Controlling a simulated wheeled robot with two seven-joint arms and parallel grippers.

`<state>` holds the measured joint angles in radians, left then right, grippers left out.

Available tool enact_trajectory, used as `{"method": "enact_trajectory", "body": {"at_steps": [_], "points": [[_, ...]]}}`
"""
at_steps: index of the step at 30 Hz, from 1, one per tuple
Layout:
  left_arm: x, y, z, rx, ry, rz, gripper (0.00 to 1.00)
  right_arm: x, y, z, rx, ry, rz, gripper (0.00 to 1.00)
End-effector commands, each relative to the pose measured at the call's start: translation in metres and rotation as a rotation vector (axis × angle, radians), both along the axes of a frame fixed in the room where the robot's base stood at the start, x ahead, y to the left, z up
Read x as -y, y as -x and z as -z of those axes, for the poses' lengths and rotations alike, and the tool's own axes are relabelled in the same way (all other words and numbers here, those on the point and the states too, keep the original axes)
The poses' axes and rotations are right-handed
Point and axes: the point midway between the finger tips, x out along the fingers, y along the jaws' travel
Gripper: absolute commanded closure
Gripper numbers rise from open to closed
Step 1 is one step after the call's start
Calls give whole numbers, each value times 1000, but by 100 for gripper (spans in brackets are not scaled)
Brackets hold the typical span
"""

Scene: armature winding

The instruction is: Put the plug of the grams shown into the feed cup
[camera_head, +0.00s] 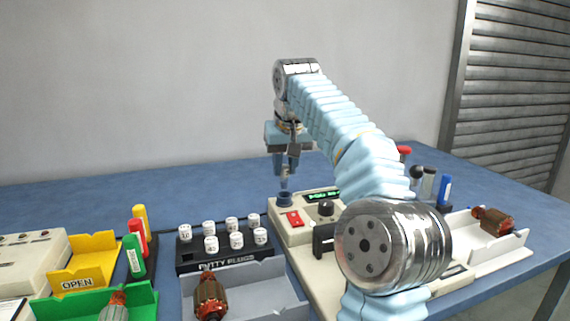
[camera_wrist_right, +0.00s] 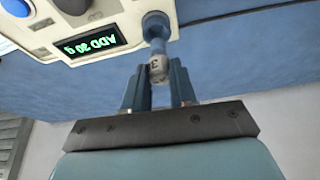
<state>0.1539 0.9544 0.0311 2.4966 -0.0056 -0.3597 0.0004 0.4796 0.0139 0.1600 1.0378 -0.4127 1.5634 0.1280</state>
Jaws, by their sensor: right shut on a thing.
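My right gripper (camera_head: 286,174) is shut on a small white putty plug (camera_head: 285,181) and holds it upright, just above the blue feed cup (camera_head: 285,198) on the beige machine. In the right wrist view the plug (camera_wrist_right: 158,70) sits between the fingertips, with a dark mark that I cannot read for sure. There its end is at the blue cup (camera_wrist_right: 155,25); I cannot tell whether they touch. The green display (camera_wrist_right: 88,45) reads "ADD 30 g", upside down in that view. Several more white plugs (camera_head: 231,224) stand in the black putty plugs rack (camera_head: 215,262). My left gripper is not in view.
Grey (camera_head: 265,290), green (camera_head: 60,308) and yellow (camera_head: 85,262) trays stand at the front left. A white tray (camera_head: 480,252) holds an armature at right.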

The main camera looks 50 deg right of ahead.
Motion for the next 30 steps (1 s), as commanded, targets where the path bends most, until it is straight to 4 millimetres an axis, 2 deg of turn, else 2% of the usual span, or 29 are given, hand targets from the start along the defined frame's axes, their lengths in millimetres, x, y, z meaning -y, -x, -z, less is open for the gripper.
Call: {"method": "enact_trajectory", "body": {"at_steps": [30], "points": [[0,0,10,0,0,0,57,0,0,13,0,0,0,92]]}}
